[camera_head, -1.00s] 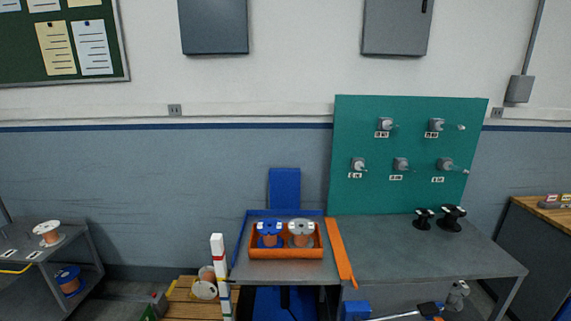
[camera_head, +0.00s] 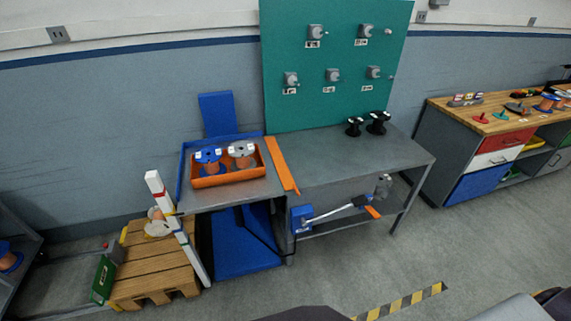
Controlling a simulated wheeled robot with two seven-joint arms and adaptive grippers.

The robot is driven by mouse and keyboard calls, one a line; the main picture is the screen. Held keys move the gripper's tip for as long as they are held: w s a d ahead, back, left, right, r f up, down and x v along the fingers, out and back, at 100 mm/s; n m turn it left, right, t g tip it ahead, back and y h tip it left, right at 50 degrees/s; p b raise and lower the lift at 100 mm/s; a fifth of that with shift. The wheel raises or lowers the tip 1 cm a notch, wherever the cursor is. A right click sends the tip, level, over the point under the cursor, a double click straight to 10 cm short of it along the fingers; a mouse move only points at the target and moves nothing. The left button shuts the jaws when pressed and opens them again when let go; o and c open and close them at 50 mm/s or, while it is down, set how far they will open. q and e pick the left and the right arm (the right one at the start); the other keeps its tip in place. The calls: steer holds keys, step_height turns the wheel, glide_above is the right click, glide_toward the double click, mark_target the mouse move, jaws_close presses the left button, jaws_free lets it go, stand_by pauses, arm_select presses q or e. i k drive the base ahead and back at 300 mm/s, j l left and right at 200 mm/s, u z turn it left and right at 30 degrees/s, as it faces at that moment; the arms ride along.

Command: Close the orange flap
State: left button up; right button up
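A long, narrow orange flap (camera_head: 282,165) runs front to back where the left work surface with the bin meets the grey bench. Its front end reaches the front edge of the bench. I cannot tell its exact tilt. Neither of my grippers shows in the head view.
An orange bin (camera_head: 228,178) with two spools stands on the left work surface, left of the flap. The grey bench top (camera_head: 350,155) is mostly clear, with two black spools (camera_head: 377,122) at the back. A blue box (camera_head: 301,218) with a lever sits below. A pallet (camera_head: 155,262) stands left.

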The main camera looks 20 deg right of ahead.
mark_target(287, 181)
steer(key=i+l, duration=1.35)
steer(key=i, duration=0.05)
